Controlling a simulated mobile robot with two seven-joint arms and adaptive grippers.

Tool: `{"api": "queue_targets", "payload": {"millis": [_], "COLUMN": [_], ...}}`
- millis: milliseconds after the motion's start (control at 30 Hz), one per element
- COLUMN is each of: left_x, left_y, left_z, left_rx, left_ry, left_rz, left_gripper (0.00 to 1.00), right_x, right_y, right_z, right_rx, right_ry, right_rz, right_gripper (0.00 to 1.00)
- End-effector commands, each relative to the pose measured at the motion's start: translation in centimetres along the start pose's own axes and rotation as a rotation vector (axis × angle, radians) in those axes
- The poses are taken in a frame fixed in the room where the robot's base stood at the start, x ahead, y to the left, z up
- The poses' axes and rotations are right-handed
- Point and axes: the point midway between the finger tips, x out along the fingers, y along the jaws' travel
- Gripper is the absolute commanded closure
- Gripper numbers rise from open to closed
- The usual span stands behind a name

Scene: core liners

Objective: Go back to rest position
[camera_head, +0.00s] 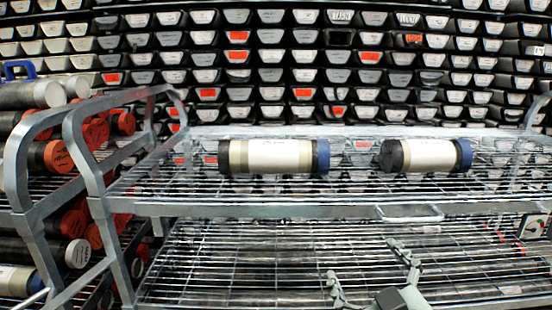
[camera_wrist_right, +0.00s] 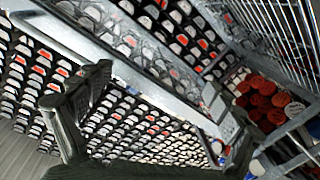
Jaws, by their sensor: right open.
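My right gripper (camera_head: 366,262) is at the bottom of the head view, in front of the cart's lower wire shelf, its fingers spread with nothing between them. In the right wrist view the same gripper (camera_wrist_right: 165,85) also shows parted fingers and no object held. Two core liners lie apart on the cart's upper wire shelf (camera_head: 300,190): one (camera_head: 272,156) near the middle and one (camera_head: 427,154) to its right. Both have pale labels, a dark cap at the left end and a blue cap at the right. My left gripper is not in view.
A rack (camera_head: 180,295) of metal tubes and wire shelves spans the front; its lower shelf looks empty. At the left, another rack holds several liners with orange, white or grey caps (camera_head: 58,157). Behind stands a wall of labelled trays (camera_head: 270,75). A metal handle (camera_head: 410,217) juts from the shelf's front edge.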

Motion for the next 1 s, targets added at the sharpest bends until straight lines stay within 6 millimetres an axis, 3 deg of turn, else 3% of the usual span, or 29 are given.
{"api": "queue_targets", "payload": {"millis": [33, 100, 200, 467, 667, 800, 900, 1000], "left_x": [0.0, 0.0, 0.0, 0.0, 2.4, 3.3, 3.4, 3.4], "left_y": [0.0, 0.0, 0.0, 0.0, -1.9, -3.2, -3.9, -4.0], "left_z": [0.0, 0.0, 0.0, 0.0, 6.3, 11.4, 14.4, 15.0], "left_rx": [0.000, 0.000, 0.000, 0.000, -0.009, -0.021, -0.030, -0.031], "left_ry": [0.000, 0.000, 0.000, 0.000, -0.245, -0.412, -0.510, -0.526], "left_rz": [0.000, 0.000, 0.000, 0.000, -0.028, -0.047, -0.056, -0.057], "left_gripper": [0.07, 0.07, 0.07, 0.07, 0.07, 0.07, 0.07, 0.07], "right_x": [-1.2, -2.9, -5.3, -12.1, -13.8, -16.1, -17.9, -18.2], "right_y": [-0.8, -1.8, -3.2, -6.4, -6.7, -6.9, -7.0, -7.0], "right_z": [3.0, 6.4, 10.1, 17.1, 23.8, 28.4, 31.0, 31.5], "right_rx": [0.054, 0.114, 0.185, 0.325, 0.304, 0.294, 0.289, 0.289], "right_ry": [-0.096, -0.213, -0.352, -0.650, -0.895, -1.063, -1.161, -1.178], "right_rz": [-0.027, -0.058, -0.096, -0.177, -0.189, -0.194, -0.198, -0.198], "right_gripper": [0.07, 0.07, 0.07, 0.07, 0.07, 0.07, 0.07, 0.07]}}
